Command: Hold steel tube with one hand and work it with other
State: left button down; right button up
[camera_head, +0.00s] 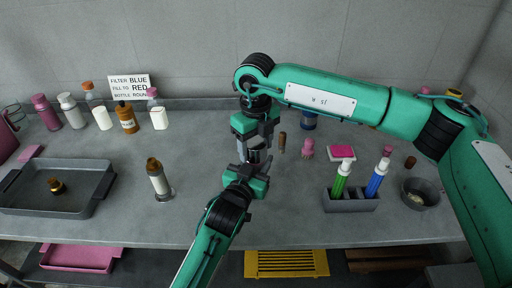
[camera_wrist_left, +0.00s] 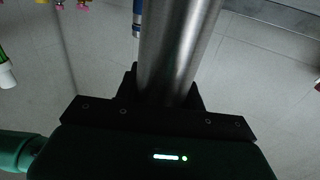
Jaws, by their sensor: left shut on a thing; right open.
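The steel tube (camera_head: 256,154) is a shiny grey cylinder near the middle of the bench, mostly covered by my two grippers. My left gripper (camera_head: 252,168) comes up from below and is shut on it. In the left wrist view the steel tube (camera_wrist_left: 180,45) stands large between the black jaws of the left gripper (camera_wrist_left: 167,92). My right gripper (camera_head: 255,140) is open, just above the left one at the tube's upper part. I cannot tell whether its fingers touch the tube.
A grey tray (camera_head: 85,208) with a small dark bottle (camera_head: 57,186) lies left. A brown-capped bottle (camera_head: 159,181) stands left of my grippers. A rack (camera_head: 350,203) with green and blue tubes and a dark bowl (camera_head: 420,194) stand right. Several bottles line the back wall. The bench front is clear.

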jog(key=r, duration=0.3)
jog(key=shift+s+a+r, duration=0.2)
jog(key=shift+a+r, duration=0.05)
jog(key=shift+r, duration=0.05)
jog(key=shift+c, duration=0.4)
jog(key=shift+w+d+r+m, duration=0.1)
jog(key=shift+r+m, duration=1.4)
jog(key=shift+r, duration=0.1)
jog(key=shift+f, duration=3.95)
jog(key=c, duration=1)
jog(key=shift+w+d+n, duration=0.1)
jog(key=shift+n, duration=1.4)
